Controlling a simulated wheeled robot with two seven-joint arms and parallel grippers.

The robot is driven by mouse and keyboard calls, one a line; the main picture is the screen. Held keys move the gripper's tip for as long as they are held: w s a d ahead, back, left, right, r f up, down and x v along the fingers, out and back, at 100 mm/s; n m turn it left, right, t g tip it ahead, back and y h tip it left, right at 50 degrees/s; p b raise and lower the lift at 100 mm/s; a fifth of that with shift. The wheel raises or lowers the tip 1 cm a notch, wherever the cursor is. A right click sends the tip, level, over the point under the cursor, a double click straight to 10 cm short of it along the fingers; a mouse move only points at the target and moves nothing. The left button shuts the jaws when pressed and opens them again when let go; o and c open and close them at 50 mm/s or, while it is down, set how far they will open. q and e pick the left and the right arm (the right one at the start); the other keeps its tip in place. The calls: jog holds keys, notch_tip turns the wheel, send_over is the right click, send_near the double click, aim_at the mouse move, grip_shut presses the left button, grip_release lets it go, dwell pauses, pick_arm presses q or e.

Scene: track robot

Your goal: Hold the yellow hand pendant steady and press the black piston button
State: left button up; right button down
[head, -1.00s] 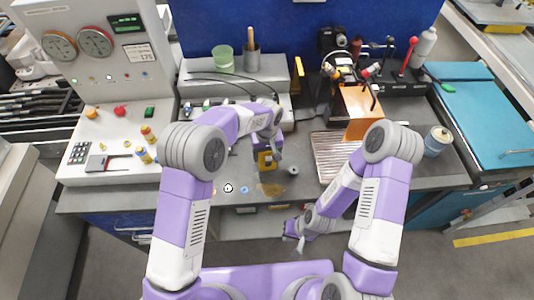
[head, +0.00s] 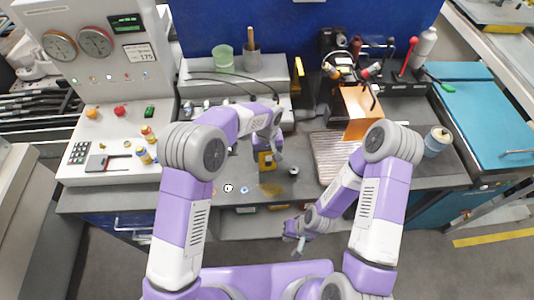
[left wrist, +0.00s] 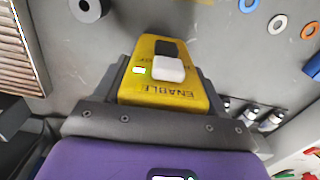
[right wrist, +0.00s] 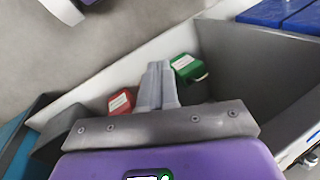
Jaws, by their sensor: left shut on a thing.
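The yellow hand pendant (left wrist: 165,94) is between the fingers of my left gripper (head: 267,157), which is shut on it above the bench. In the left wrist view the pendant carries a black button (left wrist: 168,47) at its far end and a white button (left wrist: 168,69) nearer the gripper. My right gripper (head: 294,238) is low, in front of the bench edge, well away from the pendant. In the right wrist view its fingers (right wrist: 160,76) are together with nothing between them.
A grey bench (head: 225,172) lies under the pendant, with loose washers and a dark ring (head: 293,170). A control console (head: 110,150) stands left, and a ribbed plate (head: 328,158) right. Red (right wrist: 121,102) and green (right wrist: 187,68) boxes sit near my right gripper in an open compartment.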

jog(key=w+a+r+m+t+y, duration=0.2)
jog(key=w+r+m+t+y, duration=0.25)
jog(key=r+m, duration=0.25)
jog(key=w+a+r+m+t+y, duration=0.2)
jog(key=w+r+m+t+y, duration=0.15)
jog(key=r+m+t, duration=0.35)
jog(key=shift+n+g+y, duration=0.3)
jog(key=shift+g+y, duration=0.2)
jog(key=shift+g, duration=0.05)
jog(key=shift+w+r, duration=0.15)
jog(key=shift+w, duration=1.15)
jog(key=shift+w+r, duration=0.2)
jog(key=shift+w, duration=1.1)
jog(key=shift+w+r, duration=0.15)
jog(key=shift+w, duration=1.15)
jog(key=shift+w, duration=0.15)
jog(key=shift+w, duration=0.3)
